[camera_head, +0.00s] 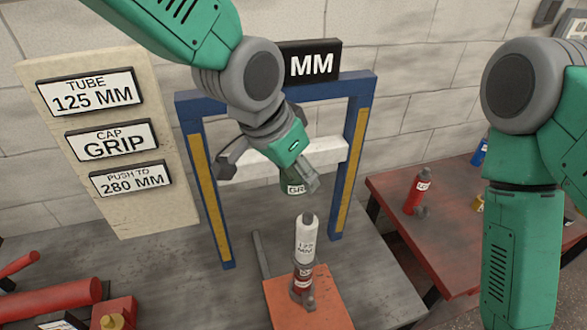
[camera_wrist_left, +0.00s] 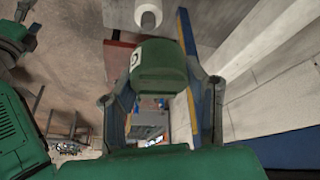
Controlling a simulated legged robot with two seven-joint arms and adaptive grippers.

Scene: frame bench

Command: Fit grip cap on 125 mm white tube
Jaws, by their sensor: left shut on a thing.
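In the left wrist view the cap (camera_wrist_left: 158,66) sits between the two fingers. The tube's round end (camera_wrist_left: 148,14) shows beyond the cap in the left wrist view.
A blue frame (camera_head: 362,120) with yellow strips and a white crossbar (camera_head: 262,163) stands close behind the cap. A sign board (camera_head: 160,215) reads tube 125 MM, cap GRIP, push to 280 MM. Red tubes (camera_head: 45,300) lie at left. A red bottle-like part (camera_head: 416,194) stands on the right table.

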